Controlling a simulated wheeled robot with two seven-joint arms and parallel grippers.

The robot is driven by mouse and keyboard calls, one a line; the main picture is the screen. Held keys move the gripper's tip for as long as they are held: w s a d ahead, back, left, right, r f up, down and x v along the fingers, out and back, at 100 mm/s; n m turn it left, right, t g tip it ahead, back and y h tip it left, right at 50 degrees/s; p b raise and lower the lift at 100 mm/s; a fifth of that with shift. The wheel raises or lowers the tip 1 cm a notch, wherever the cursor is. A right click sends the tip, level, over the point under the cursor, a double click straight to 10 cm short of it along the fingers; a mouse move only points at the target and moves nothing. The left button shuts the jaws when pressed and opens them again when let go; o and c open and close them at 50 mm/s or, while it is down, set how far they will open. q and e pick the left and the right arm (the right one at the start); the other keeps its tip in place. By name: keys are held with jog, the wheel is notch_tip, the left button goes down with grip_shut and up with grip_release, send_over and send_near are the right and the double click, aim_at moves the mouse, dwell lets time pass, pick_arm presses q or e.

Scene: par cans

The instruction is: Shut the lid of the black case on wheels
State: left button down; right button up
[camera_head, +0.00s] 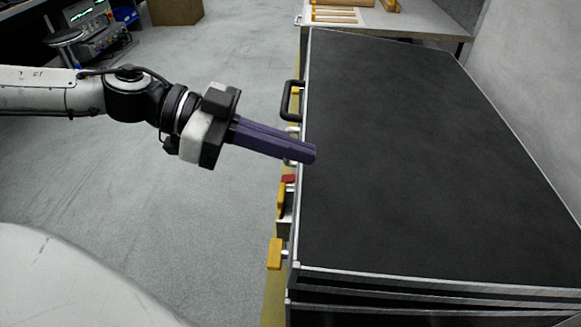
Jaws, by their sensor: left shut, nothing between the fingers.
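The black case (430,310) stands on the right, with metal-edged rims. Its large black lid (420,160) lies over the top, and dark bands show between the metal strips along its near edge. I cannot tell whether the lid is fully seated. My left gripper (310,153) has its purple fingers together and empty. The fingertips overlap the lid's left edge in the picture; whether they touch it is unclear. The case's wheels are hidden. My right gripper is not in view.
A black handle (290,100) and yellow latches (275,253) stick out from the case's left side. A table (425,20) with wooden pieces stands behind. A bench with instruments (95,28) is at the far left. Grey floor (190,220) left of the case is clear.

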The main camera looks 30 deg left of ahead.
pick_arm(q)
jog(key=f, duration=0.3)
jog(key=shift+a, duration=0.2)
jog(key=shift+f, duration=0.1)
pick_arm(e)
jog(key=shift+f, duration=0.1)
